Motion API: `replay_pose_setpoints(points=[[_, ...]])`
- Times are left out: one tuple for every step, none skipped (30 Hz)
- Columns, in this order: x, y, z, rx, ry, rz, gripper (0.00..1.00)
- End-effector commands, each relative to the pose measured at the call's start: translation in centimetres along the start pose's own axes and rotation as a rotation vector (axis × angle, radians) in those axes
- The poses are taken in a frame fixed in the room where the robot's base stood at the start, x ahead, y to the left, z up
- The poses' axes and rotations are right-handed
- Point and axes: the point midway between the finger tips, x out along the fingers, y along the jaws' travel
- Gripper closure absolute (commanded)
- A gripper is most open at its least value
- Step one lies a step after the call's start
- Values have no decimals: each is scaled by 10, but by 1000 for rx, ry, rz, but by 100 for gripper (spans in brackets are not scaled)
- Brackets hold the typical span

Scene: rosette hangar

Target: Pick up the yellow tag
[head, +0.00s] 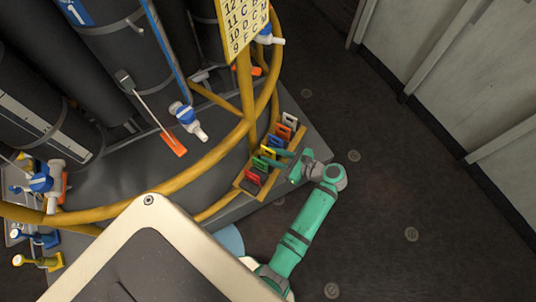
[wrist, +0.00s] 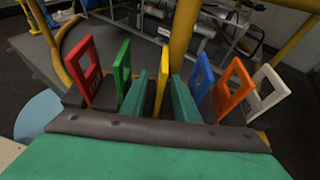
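The yellow tag (wrist: 162,82) stands upright in the row of coloured tags, between the green tag (wrist: 122,72) and the blue tag (wrist: 201,82). My gripper (wrist: 160,96) is open, with one teal finger on each side of the yellow tag. Narrow gaps show between the tag and both fingers. The tag's lower part is hidden behind my gripper's body. In the head view the yellow tag (head: 268,152) is small and partly covered, with my gripper (head: 277,154) reaching in from the right.
A red tag (wrist: 83,68) stands at the left end; an orange tag (wrist: 232,90) and a white tag (wrist: 268,88) stand on the right. Yellow tubular railing (head: 222,150) curves close behind the rack (head: 242,184). The dark floor (head: 400,170) to the right is clear.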

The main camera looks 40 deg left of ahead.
Motion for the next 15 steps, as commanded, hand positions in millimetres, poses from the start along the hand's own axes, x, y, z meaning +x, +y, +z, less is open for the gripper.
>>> replay_pose_setpoints(points=[[7,0,0,1,0,2,72],[10,0,0,1,0,3,72],[14,0,0,1,0,1,72],[16,0,0,1,0,1,72],[17,0,0,1,0,1,72],[18,0,0,1,0,1,72],[19,0,0,1,0,0,72],[19,0,0,1,0,0,72],[19,0,0,1,0,0,72],[19,0,0,1,0,0,72],[19,0,0,1,0,0,72],[19,0,0,1,0,0,72],[19,0,0,1,0,0,74],[19,0,0,1,0,0,81],[19,0,-1,1,0,0,91]])
